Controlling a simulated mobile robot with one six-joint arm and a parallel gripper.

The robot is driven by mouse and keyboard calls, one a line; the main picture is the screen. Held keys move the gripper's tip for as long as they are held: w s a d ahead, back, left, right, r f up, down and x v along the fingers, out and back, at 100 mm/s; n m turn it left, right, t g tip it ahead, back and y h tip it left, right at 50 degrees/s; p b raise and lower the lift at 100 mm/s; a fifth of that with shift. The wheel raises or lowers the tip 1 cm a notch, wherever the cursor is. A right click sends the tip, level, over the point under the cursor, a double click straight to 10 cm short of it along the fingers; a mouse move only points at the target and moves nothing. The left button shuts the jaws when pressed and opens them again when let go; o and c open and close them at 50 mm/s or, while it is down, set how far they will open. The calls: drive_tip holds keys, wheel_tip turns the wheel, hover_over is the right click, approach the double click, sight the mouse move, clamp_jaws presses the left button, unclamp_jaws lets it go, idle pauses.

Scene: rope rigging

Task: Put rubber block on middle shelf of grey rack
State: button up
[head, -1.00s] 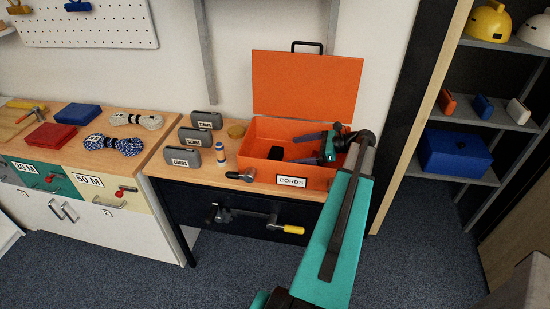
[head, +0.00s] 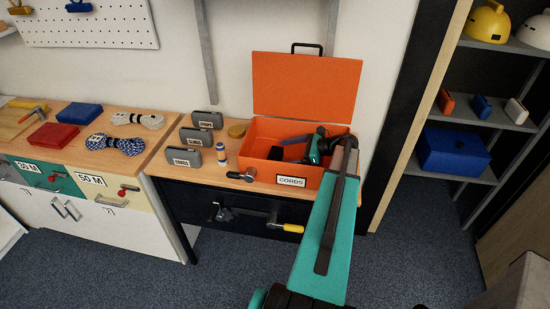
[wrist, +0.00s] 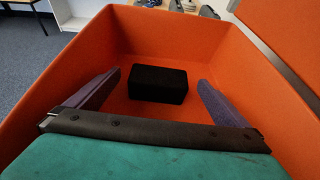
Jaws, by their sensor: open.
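The rubber block (wrist: 158,84) is a small black block lying on the floor of the open orange box labelled CORDS (head: 259,137). It also shows in the head view (head: 276,153), partly hidden behind the front wall. My gripper (wrist: 158,92) is inside the box with its purple fingers spread wide, one on each side of the block and apart from it. In the head view my gripper (head: 285,149) reaches into the box from the right. The grey rack (head: 503,127) stands at the right. Its middle shelf holds an orange, a blue and a white item.
The box's raised lid (head: 305,86) stands behind it. A blue bin (head: 455,151) fills the rack's lower shelf; helmets (head: 489,22) sit on top. A wooden post (head: 420,115) edges the rack.

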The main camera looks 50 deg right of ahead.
sight(277, 154)
drive_tip(key=shift+p+x, duration=0.9)
drive_tip(key=shift+x, duration=1.15)
drive_tip(key=shift+c, duration=0.3)
drive_tip(key=c, duration=1.4)
drive_tip(key=shift+r, duration=0.1)
drive_tip(key=shift+r+b, duration=1.65)
drive_tip(key=shift+r, duration=3.25)
drive_tip(key=shift+r, duration=0.1)
